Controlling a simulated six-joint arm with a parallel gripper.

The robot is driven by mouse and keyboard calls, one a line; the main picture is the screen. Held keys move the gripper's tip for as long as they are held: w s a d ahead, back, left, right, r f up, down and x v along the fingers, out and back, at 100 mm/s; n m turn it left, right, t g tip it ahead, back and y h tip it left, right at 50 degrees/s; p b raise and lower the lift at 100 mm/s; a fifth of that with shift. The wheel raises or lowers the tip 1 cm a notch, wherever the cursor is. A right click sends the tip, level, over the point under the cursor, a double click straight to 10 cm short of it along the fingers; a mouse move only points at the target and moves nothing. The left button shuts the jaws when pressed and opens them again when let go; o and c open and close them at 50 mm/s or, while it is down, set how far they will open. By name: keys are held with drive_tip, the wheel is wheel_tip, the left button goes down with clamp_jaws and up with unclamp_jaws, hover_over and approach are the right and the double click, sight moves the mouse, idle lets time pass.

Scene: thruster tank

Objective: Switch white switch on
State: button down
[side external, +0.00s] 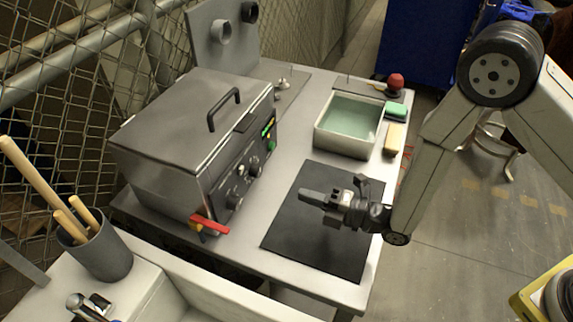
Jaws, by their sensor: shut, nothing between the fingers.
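A grey metal tank (185,140) with a lidded top and black handle stands left of centre. Its front panel (248,165) carries several knobs, a green-lit display and a green button. A small pale upright piece (284,83) on a plate behind the tank looks like a toggle switch; it is too small to tell its position or whether it is the white switch. My gripper (312,196) is shut and empty. It points left above the black mat, to the right of the panel and apart from it.
The black mat (290,240) lies on the grey table. A basin of greenish water (349,130), a green sponge (396,109), a yellow block (394,139) and a red knob (395,81) are at the back right.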

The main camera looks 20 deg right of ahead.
drive_tip(key=shift+v, duration=0.8)
drive_tip(key=w+d+r+m+g+h, duration=0.1)
drive_tip(key=w+d+m+g+h, duration=0.1)
drive_tip(key=d+m+h, duration=0.4)
drive_tip(key=w+d+r+m+g+h, duration=0.1)
drive_tip(key=d+r+m+h, duration=0.15)
drive_tip(key=d+m, duration=0.5)
drive_tip(key=s+d+r+m+g+h, duration=0.3)
drive_tip(key=s+d+m+g, duration=0.4)
drive_tip(key=s+d+m, duration=0.5)
drive_tip(key=shift+s+r+m+h, duration=0.15)
drive_tip(key=shift+s+m+h, duration=0.5)
drive_tip(key=shift+s+m, duration=0.15)
